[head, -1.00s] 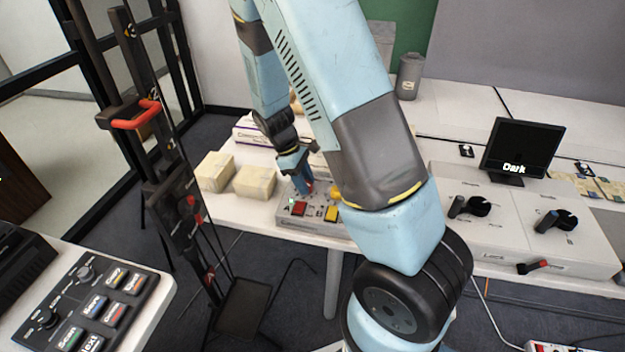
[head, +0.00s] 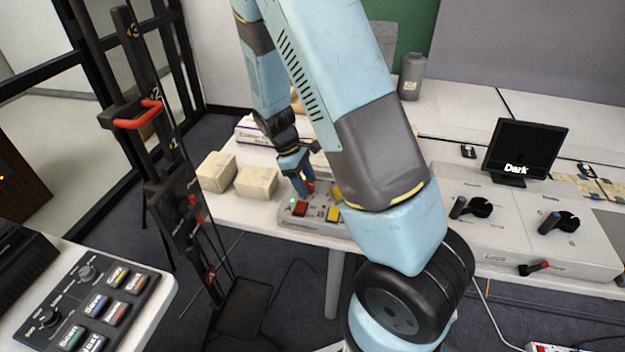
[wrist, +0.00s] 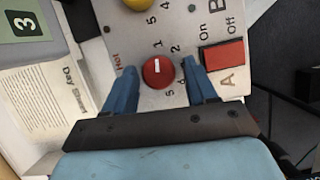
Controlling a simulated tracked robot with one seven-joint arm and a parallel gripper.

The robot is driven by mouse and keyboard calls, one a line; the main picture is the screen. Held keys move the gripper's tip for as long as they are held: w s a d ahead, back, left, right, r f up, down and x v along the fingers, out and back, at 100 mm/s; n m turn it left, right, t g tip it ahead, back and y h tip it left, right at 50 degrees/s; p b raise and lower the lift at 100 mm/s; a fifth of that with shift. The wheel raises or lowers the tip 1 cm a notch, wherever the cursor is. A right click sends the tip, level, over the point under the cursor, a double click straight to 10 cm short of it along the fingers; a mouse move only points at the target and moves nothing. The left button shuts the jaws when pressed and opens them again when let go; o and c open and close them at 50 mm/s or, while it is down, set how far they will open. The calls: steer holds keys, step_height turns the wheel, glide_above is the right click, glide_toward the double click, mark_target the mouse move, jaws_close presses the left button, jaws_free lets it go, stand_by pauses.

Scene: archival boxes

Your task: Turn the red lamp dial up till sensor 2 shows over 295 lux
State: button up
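The red dial (wrist: 158,71) is a small round knob with a white mark, on a light grey panel (wrist: 140,28) with numbers around it. In the wrist view my gripper (wrist: 160,69) has its two blue fingers on either side of the dial, with gaps showing, so it is open around it. In the head view my gripper (head: 303,187) reaches down to the control box (head: 300,221), and its fingers partly hide the dial. A black screen (head: 523,149) reads "Dark". I see no lux figure for sensor 2.
A red switch (wrist: 223,56) marked On and Off sits right of the dial. A yellow knob (wrist: 134,4) is above it. Two pale boxes (head: 256,181) stand left of the control box. A button console (head: 85,300) is at lower left.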

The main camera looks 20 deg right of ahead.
steer(key=shift+o, duration=0.3)
steer(key=shift+r, duration=0.1)
steer(key=v, duration=1.3)
steer(key=shift+r, duration=0.15)
steer(key=shift+w+a, duration=0.1)
